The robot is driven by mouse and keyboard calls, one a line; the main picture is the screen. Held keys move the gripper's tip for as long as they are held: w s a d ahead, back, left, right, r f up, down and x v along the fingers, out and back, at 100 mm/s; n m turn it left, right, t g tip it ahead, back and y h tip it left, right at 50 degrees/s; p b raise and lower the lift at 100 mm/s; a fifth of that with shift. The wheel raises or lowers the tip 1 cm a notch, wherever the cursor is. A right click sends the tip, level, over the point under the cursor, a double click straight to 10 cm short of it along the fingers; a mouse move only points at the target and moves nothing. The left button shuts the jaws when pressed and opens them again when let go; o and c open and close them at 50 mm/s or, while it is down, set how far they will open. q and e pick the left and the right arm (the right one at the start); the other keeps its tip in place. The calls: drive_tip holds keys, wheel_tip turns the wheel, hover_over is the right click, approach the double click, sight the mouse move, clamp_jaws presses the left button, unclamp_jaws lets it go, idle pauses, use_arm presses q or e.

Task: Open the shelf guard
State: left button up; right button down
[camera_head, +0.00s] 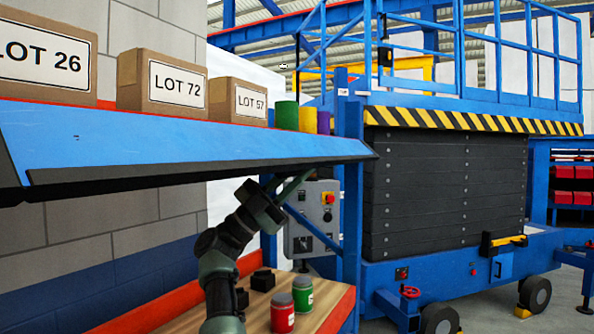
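The shelf guard appears to be the long blue panel (180,133) with a black strip along its lower edge. It juts out at a slant over the lower shelf, below the row of boxes. One dark grey-green arm of mine rises from the bottom, left of centre; I take it as my left. Its gripper (293,185) is just under the panel's black edge, towards the right end. The fingertips are partly hidden, so contact and opening are unclear. My other gripper is out of view.
Boxes stand above the panel, including LOT 72 (163,84), beside green and yellow cylinders. Red (282,314) and green (302,294) jars stand on the wooden lower shelf (325,300). A blue post (351,200) and grey control box (313,222) are close right of the gripper.

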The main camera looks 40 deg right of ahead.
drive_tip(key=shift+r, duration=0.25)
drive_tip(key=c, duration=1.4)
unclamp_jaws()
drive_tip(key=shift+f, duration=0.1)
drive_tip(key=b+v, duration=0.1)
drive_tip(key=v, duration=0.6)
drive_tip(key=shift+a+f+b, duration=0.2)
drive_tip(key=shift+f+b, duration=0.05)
drive_tip(key=shift+b, duration=0.05)
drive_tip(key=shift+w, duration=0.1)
